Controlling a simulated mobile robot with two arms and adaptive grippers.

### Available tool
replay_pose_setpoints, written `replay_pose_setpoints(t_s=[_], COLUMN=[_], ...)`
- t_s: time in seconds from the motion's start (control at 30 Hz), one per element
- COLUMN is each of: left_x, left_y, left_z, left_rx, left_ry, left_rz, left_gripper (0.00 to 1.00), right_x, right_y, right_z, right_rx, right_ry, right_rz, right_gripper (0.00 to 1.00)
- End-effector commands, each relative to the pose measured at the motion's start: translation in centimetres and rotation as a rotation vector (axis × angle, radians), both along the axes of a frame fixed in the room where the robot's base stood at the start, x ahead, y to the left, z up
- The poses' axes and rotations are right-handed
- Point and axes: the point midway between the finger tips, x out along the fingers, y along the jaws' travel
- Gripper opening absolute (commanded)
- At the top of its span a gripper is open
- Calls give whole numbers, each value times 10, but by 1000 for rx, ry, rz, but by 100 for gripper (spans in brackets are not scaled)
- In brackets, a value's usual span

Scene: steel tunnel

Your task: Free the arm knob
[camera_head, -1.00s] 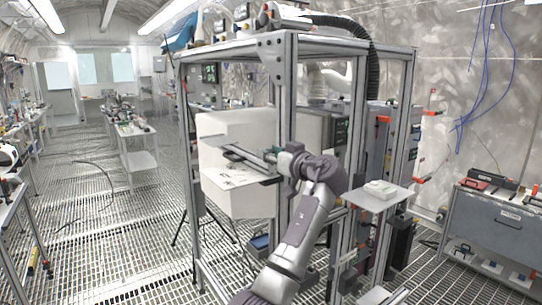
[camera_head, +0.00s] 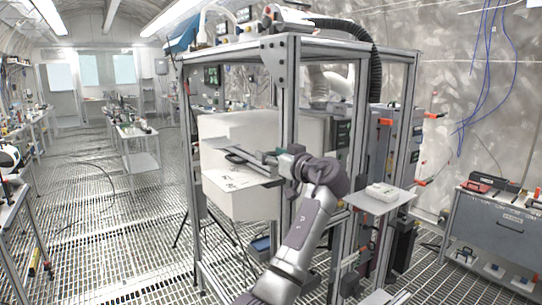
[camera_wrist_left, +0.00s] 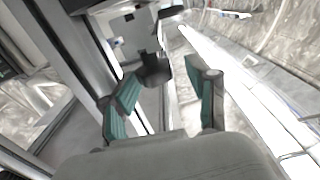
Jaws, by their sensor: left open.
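In the left wrist view a black knob (camera_wrist_left: 154,70) sits between the two teal-padded fingers of my left gripper (camera_wrist_left: 163,72), near their tips. The fingers are apart, and I cannot tell whether either touches the knob. A second black knob-like part (camera_wrist_left: 170,13) shows beyond it, near the top edge. In the head view my left gripper (camera_head: 281,158) reaches in beside the front post of the metal frame, at the end of a flat grey arm (camera_head: 240,157) in front of a white box. The knob cannot be made out in the head view. My right gripper is not in view.
The aluminium frame's front post (camera_head: 284,110) stands close to my left gripper. A white box (camera_head: 222,130) is behind the grey arm. A small shelf (camera_head: 378,204) with a white item is right of my wrist. A grey cabinet (camera_head: 497,235) stands far right. The grated floor at left is open.

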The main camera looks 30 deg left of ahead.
Motion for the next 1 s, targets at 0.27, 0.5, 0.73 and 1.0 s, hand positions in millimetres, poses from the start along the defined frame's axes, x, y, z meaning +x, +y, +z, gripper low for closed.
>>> replay_pose_setpoints(t_s=[0.27, 0.5, 0.73, 1.0], left_x=[-14, -28, -32, -32], left_y=[-36, -64, -71, -71], left_z=[0, 0, 0, -4], left_rx=[0, -1, -1, -4], left_ry=[-1, -1, 0, 6], left_rz=[-7, -3, 1, -1], left_gripper=[65, 65, 65, 65], right_x=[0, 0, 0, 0], right_y=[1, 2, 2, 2], right_z=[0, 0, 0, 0], right_rx=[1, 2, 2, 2], right_ry=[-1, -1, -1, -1], right_rz=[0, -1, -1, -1], right_gripper=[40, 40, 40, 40])
